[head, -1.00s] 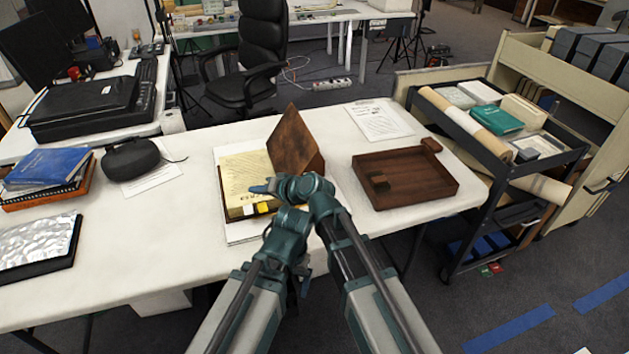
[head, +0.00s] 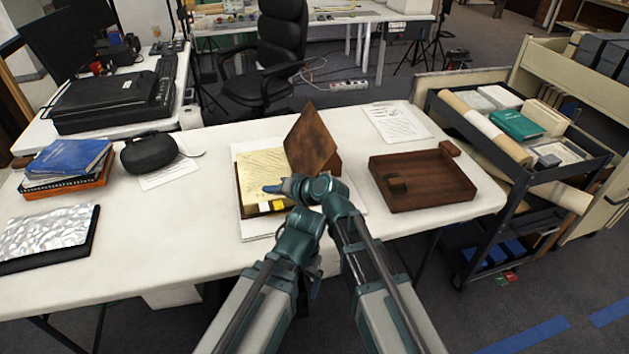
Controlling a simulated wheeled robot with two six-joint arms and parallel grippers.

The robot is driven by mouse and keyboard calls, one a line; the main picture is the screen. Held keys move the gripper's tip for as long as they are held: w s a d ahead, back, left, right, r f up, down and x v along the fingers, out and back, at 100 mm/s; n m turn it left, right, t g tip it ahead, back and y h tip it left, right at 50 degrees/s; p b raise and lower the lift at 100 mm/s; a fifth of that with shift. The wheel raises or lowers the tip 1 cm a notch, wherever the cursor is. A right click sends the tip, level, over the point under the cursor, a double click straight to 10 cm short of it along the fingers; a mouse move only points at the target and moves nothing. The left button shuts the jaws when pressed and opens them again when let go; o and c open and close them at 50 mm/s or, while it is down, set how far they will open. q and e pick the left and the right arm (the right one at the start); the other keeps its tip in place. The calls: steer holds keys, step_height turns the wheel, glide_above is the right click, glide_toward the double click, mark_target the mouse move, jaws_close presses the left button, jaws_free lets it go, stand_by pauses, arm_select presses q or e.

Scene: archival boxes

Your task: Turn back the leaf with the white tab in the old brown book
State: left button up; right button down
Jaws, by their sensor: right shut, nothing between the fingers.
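The old brown book (head: 262,166) lies open on the white table, with a yellowed page facing up. My right gripper (head: 270,188) is shut and empty. It points left over the lower right part of the page; I cannot tell whether it touches the paper. The right arm's wrist hides the book's near right corner. My left arm reaches up beside the right one, but its gripper cannot be made out.
A brown wooden board (head: 312,138) stands tilted right behind the book. A wooden tray (head: 425,185) is to the right, a printed sheet (head: 395,122) behind it. A dark case (head: 148,154) and stacked books (head: 68,160) are at left. The table (head: 190,235) is clear left of the book.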

steer(key=shift+r+p, duration=0.7)
steer(key=shift+r, duration=0.1)
steer(key=shift+f, duration=0.2)
